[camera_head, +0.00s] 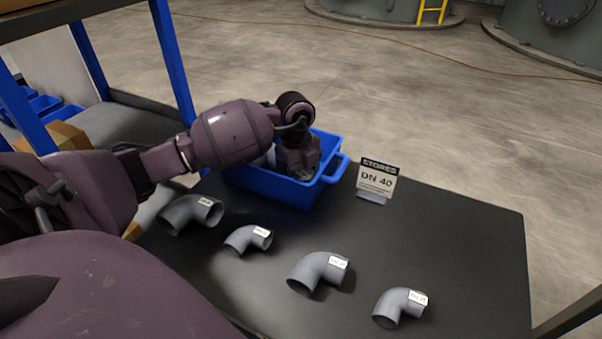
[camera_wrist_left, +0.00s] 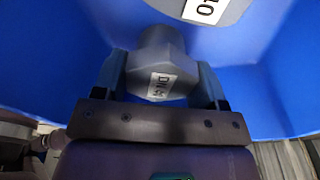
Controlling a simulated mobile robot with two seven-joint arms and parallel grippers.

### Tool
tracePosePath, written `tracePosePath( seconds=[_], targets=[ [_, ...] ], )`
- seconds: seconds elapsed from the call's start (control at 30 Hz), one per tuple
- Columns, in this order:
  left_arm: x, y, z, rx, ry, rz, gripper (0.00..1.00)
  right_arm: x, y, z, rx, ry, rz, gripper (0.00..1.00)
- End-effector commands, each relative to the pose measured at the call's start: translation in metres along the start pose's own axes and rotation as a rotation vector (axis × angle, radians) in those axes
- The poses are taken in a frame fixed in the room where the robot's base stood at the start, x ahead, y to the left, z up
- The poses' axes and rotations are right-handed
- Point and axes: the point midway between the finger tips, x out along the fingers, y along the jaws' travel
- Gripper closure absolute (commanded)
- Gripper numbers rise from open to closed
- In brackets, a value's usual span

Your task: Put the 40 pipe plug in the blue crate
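The blue crate (camera_head: 270,188) stands at the back of the dark table. My left gripper (camera_head: 300,172) reaches down into it from above. In the left wrist view, the gripper (camera_wrist_left: 163,90) has its two fingers against opposite sides of a grey hexagonal pipe plug (camera_wrist_left: 150,62). The plug's label starts with "DN 4"; its last figure is hard to read. The crate's blue walls (camera_wrist_left: 50,60) surround it in that view. Whether the plug touches the crate floor cannot be told. My right gripper is not in view.
Grey pipe elbows (camera_head: 320,272) lie in a row on the dark table (camera_head: 460,240). A "DN 40" sign (camera_head: 376,180) stands right of the crate. Another grey labelled part (camera_wrist_left: 228,12) lies in the crate. A blue-framed rack (camera_head: 172,60) stands at left. The table's right side is clear.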

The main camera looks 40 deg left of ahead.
Motion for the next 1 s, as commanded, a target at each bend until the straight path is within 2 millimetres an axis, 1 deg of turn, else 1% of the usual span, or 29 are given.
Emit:
tracePosePath(
  seconds=[0.3,0.37,0.43,0.57,0.7,0.9,1.0],
  targets=[
    [-0.001,0.000,0.000,0.000,0.000,0.000,0.28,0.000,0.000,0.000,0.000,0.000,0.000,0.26],
    [-0.003,0.000,0.000,0.000,0.000,-0.001,0.28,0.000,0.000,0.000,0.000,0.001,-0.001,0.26],
    [-0.010,0.000,0.000,0.001,-0.001,-0.003,0.28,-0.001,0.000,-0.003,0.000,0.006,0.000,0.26],
    [-0.031,-0.001,-0.001,0.002,-0.003,-0.007,0.28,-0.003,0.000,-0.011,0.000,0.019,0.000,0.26],
    [-0.059,-0.001,-0.001,0.002,-0.003,-0.009,0.28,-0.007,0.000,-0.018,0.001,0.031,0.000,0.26],
    [-0.095,-0.001,-0.001,0.001,-0.002,-0.007,0.28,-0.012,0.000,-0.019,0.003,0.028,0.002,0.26],
    [-0.108,0.000,0.000,0.001,-0.002,-0.004,0.28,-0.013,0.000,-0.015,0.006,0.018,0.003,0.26]
  ],
)
